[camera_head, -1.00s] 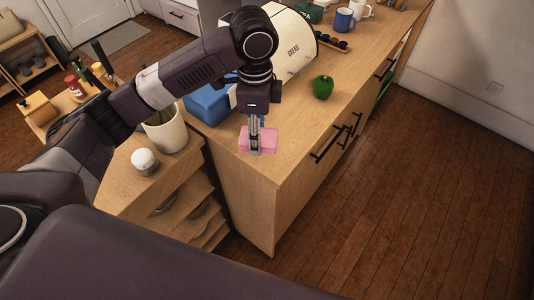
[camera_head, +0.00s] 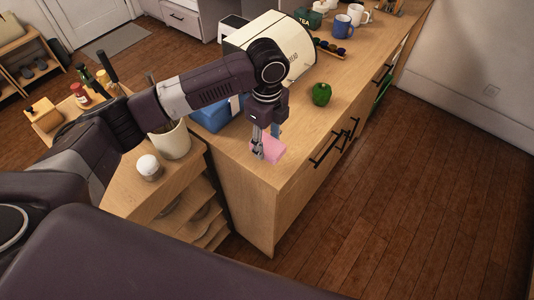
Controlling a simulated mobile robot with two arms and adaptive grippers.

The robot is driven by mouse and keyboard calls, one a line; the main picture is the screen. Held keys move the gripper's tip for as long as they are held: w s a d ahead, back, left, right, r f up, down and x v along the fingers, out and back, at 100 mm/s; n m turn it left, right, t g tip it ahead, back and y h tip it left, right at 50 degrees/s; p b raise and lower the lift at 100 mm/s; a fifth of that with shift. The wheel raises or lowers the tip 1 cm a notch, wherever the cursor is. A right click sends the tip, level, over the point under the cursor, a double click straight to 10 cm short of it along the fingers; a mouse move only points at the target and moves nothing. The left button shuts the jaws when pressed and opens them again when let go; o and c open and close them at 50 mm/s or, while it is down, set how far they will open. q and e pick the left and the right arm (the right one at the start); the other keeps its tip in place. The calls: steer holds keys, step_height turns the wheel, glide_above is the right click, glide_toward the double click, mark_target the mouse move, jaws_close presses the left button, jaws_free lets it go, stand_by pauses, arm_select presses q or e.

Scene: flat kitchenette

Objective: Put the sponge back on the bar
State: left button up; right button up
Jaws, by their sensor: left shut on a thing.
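The pink sponge (camera_head: 270,149) is at the near end of the wooden counter. My left gripper (camera_head: 258,151) is shut on the sponge, pointing down with its fingers at the sponge's left side. I cannot tell whether the sponge touches the counter top or hangs just above it. The arm comes in from the left, over the lower shelf unit. I cannot make out the bar in this view. My right gripper is not in view.
A blue box (camera_head: 212,117) stands behind the gripper. A cream bread bin (camera_head: 294,45), a green pepper (camera_head: 321,94) and mugs (camera_head: 341,25) stand farther along the counter (camera_head: 300,140). A white pot (camera_head: 172,141) and a white-topped jar (camera_head: 149,167) stand on the lower unit.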

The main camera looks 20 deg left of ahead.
mark_target(267, 144)
arm_select(q)
step_height(267, 144, down, 3)
step_height(267, 144, down, 4)
steer(key=shift+r+p, duration=0.25)
steer(key=shift+p, duration=0.4)
steer(key=shift+f, duration=0.35)
steer(key=o, duration=1)
step_height(267, 144, up, 12)
steer(key=b, duration=0.2)
steer(key=shift+b, duration=0.3)
